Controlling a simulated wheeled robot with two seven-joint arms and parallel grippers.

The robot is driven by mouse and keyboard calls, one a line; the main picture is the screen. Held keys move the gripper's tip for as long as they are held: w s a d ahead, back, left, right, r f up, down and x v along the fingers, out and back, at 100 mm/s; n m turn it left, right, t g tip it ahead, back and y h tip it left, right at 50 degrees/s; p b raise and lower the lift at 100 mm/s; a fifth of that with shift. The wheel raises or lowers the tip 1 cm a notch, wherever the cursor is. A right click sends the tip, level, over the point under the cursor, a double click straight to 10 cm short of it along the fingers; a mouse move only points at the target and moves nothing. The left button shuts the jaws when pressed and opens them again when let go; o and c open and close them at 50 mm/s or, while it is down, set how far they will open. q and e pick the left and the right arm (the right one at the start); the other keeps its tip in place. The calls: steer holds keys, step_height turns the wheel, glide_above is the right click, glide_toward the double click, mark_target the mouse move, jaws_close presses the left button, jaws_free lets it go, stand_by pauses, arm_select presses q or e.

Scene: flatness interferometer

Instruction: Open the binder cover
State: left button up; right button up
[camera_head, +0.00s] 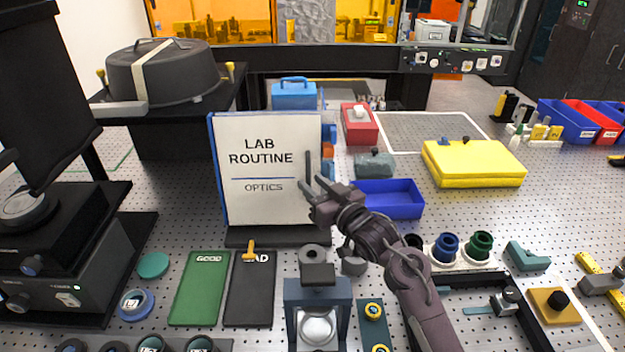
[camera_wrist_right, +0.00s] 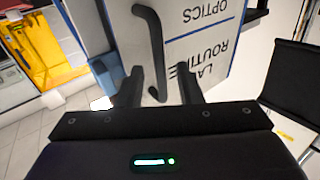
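The binder (camera_head: 264,175) stands upright on a dark base, its white cover facing me with "LAB ROUTINE OPTICS" on it. The cover looks closed. A dark upright handle (camera_head: 308,166) is near the cover's right edge. My right gripper (camera_head: 315,186) is at the lower end of this handle, in front of the cover. In the right wrist view, the two fingers (camera_wrist_right: 160,88) are apart, and the curved handle (camera_wrist_right: 156,45) shows between and beyond them. I cannot tell whether either finger touches it. The cover (camera_wrist_right: 205,45) fills the upper middle there. My left gripper is not in view.
A blue tray (camera_head: 391,198) is just right of my right gripper. A yellow case (camera_head: 473,163) and red box (camera_head: 360,124) are farther back. Green (camera_head: 200,288) and dark (camera_head: 250,290) plates lie in front of the binder. A dark-framed fixture (camera_head: 318,296) stands at front centre.

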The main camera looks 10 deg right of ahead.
steer(key=shift+w+a, duration=0.15)
steer(key=shift+w, duration=0.3)
steer(key=shift+c, duration=0.4)
jaws_close()
